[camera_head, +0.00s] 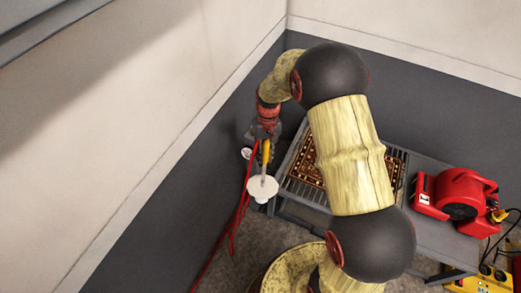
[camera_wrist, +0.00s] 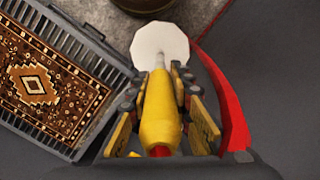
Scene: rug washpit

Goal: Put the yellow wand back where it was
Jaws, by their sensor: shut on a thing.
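The yellow wand (camera_wrist: 158,112) is between the two fingers of my gripper (camera_wrist: 161,94), which is shut on its yellow body. Its thin grey tip points away from my wrist toward a pale, round white disc (camera_wrist: 159,43). In the head view the wand (camera_head: 266,152) hangs tip down below my gripper (camera_head: 265,138), close to the dark lower wall. The white disc (camera_head: 262,189) shows at its lower end; I cannot tell whether it is part of the wand. The wand's upper end is hidden by my gripper.
A red hose (camera_head: 237,215) hangs by the wall, and a small round gauge (camera_head: 247,153) is beside my gripper. To the right stands a slatted grey table (camera_head: 421,166) with a patterned rug (camera_wrist: 62,82) and a red blower (camera_head: 458,194). A yellow box is at the lower right.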

